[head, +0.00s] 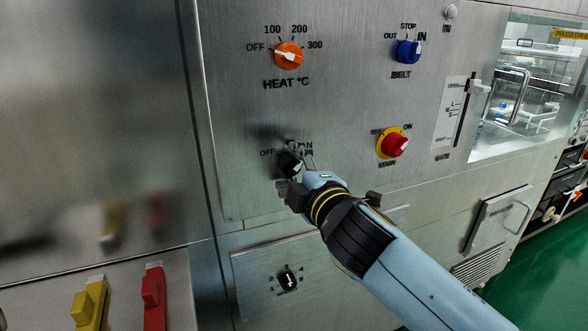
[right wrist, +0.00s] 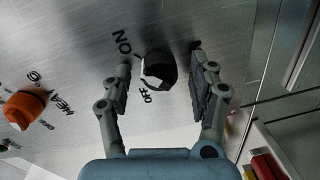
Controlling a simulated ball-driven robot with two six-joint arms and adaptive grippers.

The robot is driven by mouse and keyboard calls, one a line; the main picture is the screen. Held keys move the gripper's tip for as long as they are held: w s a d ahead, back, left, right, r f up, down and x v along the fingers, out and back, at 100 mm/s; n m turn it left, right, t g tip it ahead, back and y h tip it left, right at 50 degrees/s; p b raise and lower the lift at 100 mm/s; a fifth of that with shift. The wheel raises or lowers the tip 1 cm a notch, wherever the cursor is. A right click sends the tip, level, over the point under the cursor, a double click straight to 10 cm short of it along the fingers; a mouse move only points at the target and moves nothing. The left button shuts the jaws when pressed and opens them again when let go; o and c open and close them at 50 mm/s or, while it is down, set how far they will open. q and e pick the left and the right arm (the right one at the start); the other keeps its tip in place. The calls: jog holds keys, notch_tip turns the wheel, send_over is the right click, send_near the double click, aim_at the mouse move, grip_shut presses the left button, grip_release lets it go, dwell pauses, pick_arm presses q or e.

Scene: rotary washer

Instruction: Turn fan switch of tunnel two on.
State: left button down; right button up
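The black fan knob (head: 289,165) sits on the steel panel below the orange heat dial, with OFF at its left and ON at its upper right. Any name under it is hidden by my gripper. My right gripper (head: 298,173) is at the knob. In the right wrist view, the black knob (right wrist: 158,70) lies between the two spread fingers of my right gripper (right wrist: 160,62), with gaps on both sides. Its pointer direction is hard to make out. My left gripper is not in view.
The orange heat dial (head: 289,55), blue belt knob (head: 408,52) and red-on-yellow switch (head: 393,143) are on the same panel. Another black knob (head: 288,280) is lower down. Yellow (head: 89,303) and red (head: 153,298) handles stand at lower left.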

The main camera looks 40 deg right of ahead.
jog(key=v, duration=1.2)
jog(key=shift+a, duration=0.1)
